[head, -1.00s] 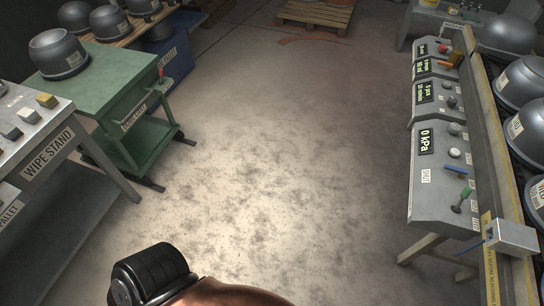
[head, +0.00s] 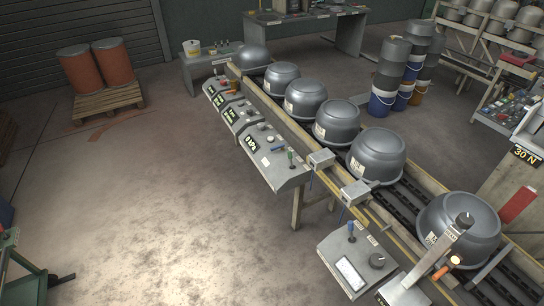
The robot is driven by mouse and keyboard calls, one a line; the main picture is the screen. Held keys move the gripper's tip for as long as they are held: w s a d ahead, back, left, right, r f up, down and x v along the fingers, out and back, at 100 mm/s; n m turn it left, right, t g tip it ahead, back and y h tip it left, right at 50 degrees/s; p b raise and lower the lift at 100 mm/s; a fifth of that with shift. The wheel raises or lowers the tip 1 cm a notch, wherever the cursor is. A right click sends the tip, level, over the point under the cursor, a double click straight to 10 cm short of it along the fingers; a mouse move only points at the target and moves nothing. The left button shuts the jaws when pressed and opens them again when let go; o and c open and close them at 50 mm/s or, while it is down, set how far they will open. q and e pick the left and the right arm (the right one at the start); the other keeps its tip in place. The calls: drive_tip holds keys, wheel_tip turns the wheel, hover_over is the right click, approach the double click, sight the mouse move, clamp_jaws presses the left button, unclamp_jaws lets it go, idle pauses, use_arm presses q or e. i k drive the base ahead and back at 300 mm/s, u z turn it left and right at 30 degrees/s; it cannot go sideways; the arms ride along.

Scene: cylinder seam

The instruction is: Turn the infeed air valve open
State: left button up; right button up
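A row of grey sloped control consoles (head: 277,178) stands along the near side of the conveyor. Its nearest panel has a display (head: 251,142) reading 0 kPa, a blue lever (head: 277,148) and an upright green-topped lever (head: 290,157). A separate panel nearer to me carries another upright blue lever (head: 351,230), a dark round knob (head: 377,260) and a pale screen (head: 350,274). The labels beside the levers are too small to read, so I cannot tell which one is the infeed air valve. Neither of my grippers is in view.
Grey cylinder halves (head: 334,122) sit in a line on the conveyor (head: 409,205). An arm-like fixture (head: 448,240) with an orange-tipped handle stands at lower right. A pallet (head: 108,97) with orange drums is at back left. The floor (head: 150,200) left of the consoles is clear.

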sight(281, 146)
drive_tip(key=u, duration=0.7)
drive_tip(key=i, duration=0.55)
drive_tip(key=u, duration=0.75)
drive_tip(key=i, duration=1.55)
drive_tip(key=z, duration=0.65)
